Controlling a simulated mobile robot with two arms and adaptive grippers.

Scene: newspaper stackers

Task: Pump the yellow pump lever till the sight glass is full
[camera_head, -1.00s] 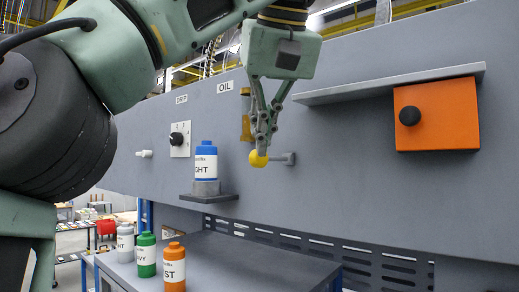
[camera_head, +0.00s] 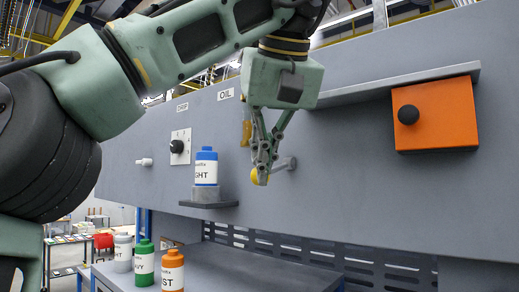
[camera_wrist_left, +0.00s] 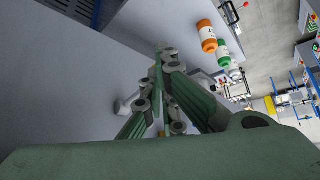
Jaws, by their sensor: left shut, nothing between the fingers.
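The yellow pump lever (camera_head: 254,179) shows as a round knob on a grey bar at the wall panel. The bar slopes down to the left towards the knob. My left gripper (camera_head: 263,183) is over the knob with its fingers together and partly hides it; its fingers also show in the left wrist view (camera_wrist_left: 160,95). They hold nothing. The amber sight glass (camera_head: 246,134) is just left of the fingers, below the OIL label. It is partly covered, and I cannot tell its level. My right gripper is not in view.
A blue-capped bottle (camera_head: 206,169) stands on a small wall shelf left of the lever. White, green (camera_head: 144,264) and orange (camera_head: 173,271) bottles stand on the bench below. An orange box (camera_head: 445,125) and a grey ledge (camera_head: 360,92) are on the right.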

